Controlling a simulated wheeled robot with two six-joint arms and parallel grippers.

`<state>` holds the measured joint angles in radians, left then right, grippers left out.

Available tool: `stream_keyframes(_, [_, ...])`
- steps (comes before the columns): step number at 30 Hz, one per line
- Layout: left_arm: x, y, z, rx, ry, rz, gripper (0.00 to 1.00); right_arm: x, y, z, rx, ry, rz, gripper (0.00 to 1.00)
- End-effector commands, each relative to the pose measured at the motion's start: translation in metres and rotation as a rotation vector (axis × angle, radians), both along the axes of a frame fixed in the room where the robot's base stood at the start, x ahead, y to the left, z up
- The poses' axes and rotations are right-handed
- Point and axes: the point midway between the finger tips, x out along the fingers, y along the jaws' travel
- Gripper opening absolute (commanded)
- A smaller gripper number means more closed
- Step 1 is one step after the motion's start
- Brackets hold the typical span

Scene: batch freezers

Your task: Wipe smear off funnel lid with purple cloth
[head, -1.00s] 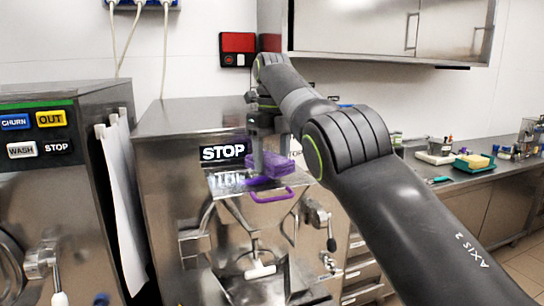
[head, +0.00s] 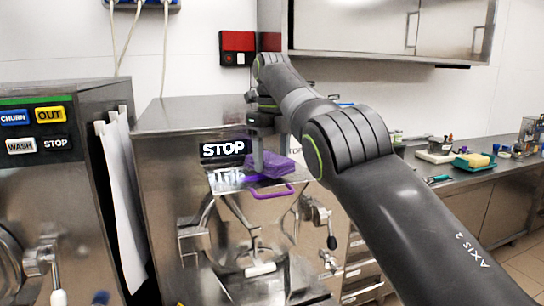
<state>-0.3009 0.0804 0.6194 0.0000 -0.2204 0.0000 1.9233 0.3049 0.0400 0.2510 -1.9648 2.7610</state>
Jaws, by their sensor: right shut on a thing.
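The funnel lid (head: 224,181) is a shiny metal plate with a purple handle (head: 272,192) on the front of the middle freezer. The purple cloth (head: 275,170) is folded and lies at the lid's right part. My right gripper (head: 264,165) points down and is shut on the cloth, apparently pressing it on the lid. Light marks show on the lid's left part; I cannot tell smear from reflection. The lid under the cloth is hidden. My left gripper is not in view.
The middle freezer (head: 165,190) has a STOP label (head: 223,149) just above the lid and a lever (head: 325,222) at the right. Another freezer (head: 50,185) stands at the left. A steel counter (head: 440,178) with several items runs along the right.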

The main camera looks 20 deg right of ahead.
Motion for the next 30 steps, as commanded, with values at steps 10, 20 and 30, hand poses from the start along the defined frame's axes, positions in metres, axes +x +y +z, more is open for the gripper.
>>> stream_keyframes(10, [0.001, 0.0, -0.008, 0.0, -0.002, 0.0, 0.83, 0.0, 0.0, -0.008, 0.0, 0.0, 0.0, 0.39])
stream_keyframes(20, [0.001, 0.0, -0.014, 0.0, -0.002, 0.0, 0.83, 0.0, 0.0, -0.014, 0.0, 0.0, 0.0, 0.39])
stream_keyframes(30, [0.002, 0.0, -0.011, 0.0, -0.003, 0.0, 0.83, -0.001, 0.016, -0.012, 0.0, 0.0, 0.002, 0.39])
